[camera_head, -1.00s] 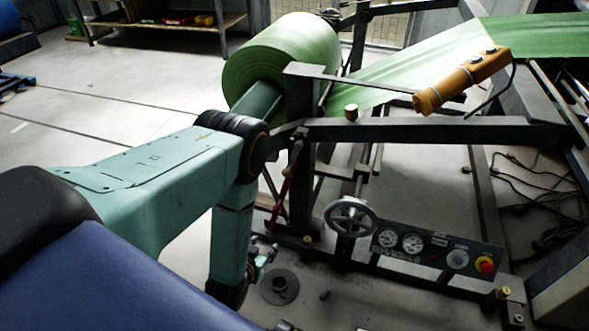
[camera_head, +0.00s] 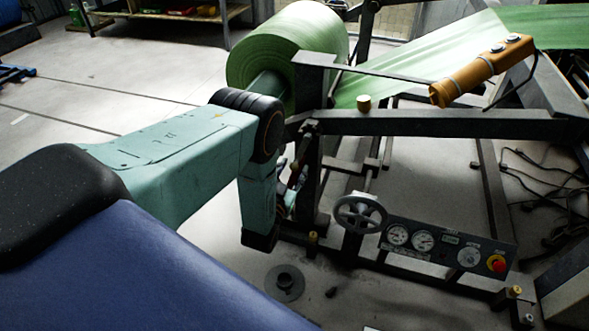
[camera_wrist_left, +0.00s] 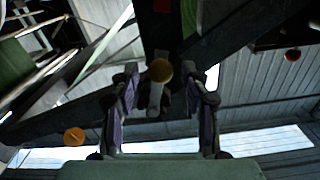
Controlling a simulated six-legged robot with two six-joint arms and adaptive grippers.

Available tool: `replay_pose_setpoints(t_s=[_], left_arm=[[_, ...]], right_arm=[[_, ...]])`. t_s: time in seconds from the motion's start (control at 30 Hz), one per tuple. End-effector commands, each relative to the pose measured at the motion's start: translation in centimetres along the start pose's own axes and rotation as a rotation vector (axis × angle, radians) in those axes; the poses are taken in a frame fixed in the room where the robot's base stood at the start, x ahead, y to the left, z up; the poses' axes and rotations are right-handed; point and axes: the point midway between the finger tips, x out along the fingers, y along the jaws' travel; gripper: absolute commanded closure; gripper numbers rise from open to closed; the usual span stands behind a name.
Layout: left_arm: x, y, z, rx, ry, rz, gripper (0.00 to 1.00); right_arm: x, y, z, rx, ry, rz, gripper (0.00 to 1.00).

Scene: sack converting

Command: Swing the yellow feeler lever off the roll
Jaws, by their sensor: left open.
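The green roll (camera_head: 285,55) is at the top centre of the head view, with its web running to the right. I cannot pick out a yellow feeler lever on the roll for certain. In the left wrist view a round yellow-brown knob (camera_wrist_left: 161,70) on a short grey stem lies between the fingers of my left gripper (camera_wrist_left: 163,88). The fingers are apart on either side of it; I cannot tell whether they touch it. In the head view my left forearm hangs down beside the machine frame and mostly hides the gripper. My right gripper is out of view.
A dark frame beam (camera_head: 430,123) crosses right of my arm. A handwheel (camera_head: 361,212) and a gauge panel (camera_head: 440,247) with a red button sit below. An orange pendant (camera_head: 480,71) is above the beam. Cables lie on the floor at right.

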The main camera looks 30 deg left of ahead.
Motion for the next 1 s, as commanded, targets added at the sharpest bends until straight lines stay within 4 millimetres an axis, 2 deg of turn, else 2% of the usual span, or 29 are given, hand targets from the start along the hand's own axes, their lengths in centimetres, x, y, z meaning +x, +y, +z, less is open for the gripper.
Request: replay_pose_setpoints(t_s=[0.2,0.47,1.0], left_arm=[[1.8,-0.1,0.0,0.000,0.001,0.002,0.54],[2.0,-0.1,0.0,0.000,0.000,0.003,0.54],[2.0,-0.1,0.0,0.000,0.000,0.003,0.99]], right_arm=[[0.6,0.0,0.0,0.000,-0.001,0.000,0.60],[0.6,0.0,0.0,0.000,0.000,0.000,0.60],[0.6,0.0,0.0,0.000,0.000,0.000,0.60]])
